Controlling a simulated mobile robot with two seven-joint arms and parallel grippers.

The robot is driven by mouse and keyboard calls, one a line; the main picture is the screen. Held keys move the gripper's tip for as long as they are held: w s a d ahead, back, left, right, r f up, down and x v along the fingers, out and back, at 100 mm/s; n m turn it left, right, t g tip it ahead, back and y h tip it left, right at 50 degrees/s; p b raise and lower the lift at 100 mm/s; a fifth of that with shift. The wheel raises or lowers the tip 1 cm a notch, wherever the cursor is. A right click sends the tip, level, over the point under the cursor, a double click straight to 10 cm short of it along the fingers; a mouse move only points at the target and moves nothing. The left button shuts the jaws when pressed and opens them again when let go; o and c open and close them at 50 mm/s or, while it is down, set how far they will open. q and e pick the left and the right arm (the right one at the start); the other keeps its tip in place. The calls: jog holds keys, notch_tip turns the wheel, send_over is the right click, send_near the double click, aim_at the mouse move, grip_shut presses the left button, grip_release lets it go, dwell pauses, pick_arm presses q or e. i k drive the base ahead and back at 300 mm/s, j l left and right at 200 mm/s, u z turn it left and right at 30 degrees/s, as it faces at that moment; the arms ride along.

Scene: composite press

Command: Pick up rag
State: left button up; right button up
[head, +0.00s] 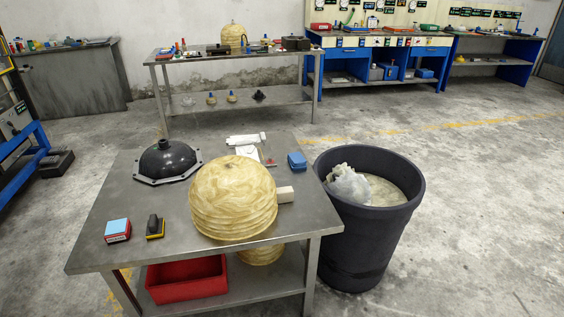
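A small blue folded stack (297,161), which looks like a folded rag, lies near the far right corner of the metal table (160,245). It is small in view, so I cannot be certain it is cloth. A blue, white and red block (117,229) sits at the table's near left and looks more like a box. Neither of my grippers is in the head view.
A large yellowish ribbed dome (233,198) stands mid-table, with a black flanged dome (167,160) behind left. A pale block (285,194) and a black-and-yellow tool (155,226) lie nearby. A dark bin (365,240) stands right; a red crate (187,281) sits below.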

aim_at(297, 161)
jog(key=i+l, duration=0.45)
jog(key=l, duration=0.25)
jog(key=i+l, duration=0.25)
jog(key=l, duration=0.15)
jog(key=i+l, duration=0.25)
jog(key=i+l+u, duration=0.1)
jog(key=i+l, duration=0.45)
jog(key=l, duration=0.15)
jog(key=i+j, duration=0.1)
jog(key=i, duration=0.3)
